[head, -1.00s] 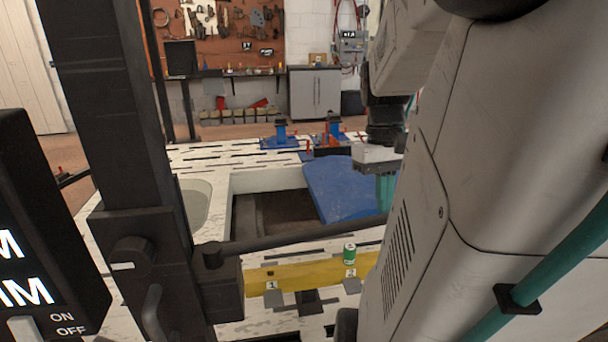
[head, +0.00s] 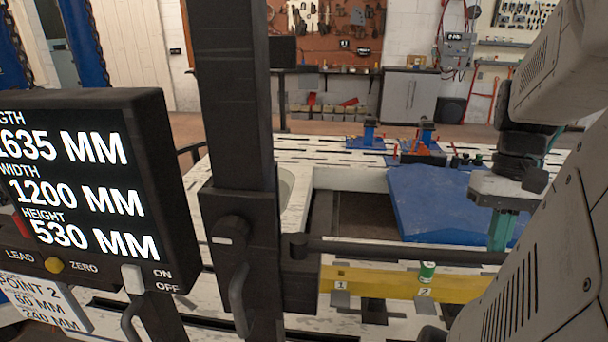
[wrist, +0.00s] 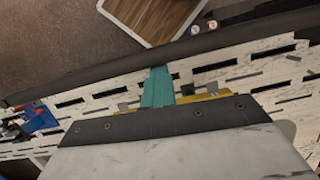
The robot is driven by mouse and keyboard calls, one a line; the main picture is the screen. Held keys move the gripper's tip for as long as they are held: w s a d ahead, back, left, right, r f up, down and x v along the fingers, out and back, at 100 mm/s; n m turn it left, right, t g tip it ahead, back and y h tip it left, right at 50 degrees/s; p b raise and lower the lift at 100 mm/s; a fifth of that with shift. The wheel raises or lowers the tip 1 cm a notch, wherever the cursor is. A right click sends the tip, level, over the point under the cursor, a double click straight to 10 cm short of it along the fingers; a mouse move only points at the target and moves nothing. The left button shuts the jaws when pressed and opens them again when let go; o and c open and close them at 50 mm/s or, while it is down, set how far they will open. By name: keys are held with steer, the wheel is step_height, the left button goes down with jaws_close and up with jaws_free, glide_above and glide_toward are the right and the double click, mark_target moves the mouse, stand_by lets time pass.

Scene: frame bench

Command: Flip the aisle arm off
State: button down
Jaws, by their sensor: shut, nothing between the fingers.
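A black readout box (head: 95,190) stands at the left in the head view, its screen lit with 1200 MM width and 530 MM height. A pale switch (head: 132,279) sits on its lower right beside the words ON and OFF; I cannot tell which way it is set. Right of it stands a black post (head: 232,100) with a thin black horizontal arm (head: 400,250) reaching right over the bench. No label shows which arm is the aisle one. My gripper (head: 500,235), with teal fingers, is shut and empty, far right of the switch; the fingers also show in the wrist view (wrist: 157,88).
A black lever handle (head: 240,305) hangs on the post's lower block. A white card (head: 40,305) hangs under the box.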

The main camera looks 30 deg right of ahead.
steer(key=v, duration=0.7)
steer(key=shift+r, duration=0.4)
steer(key=shift+d, duration=0.1)
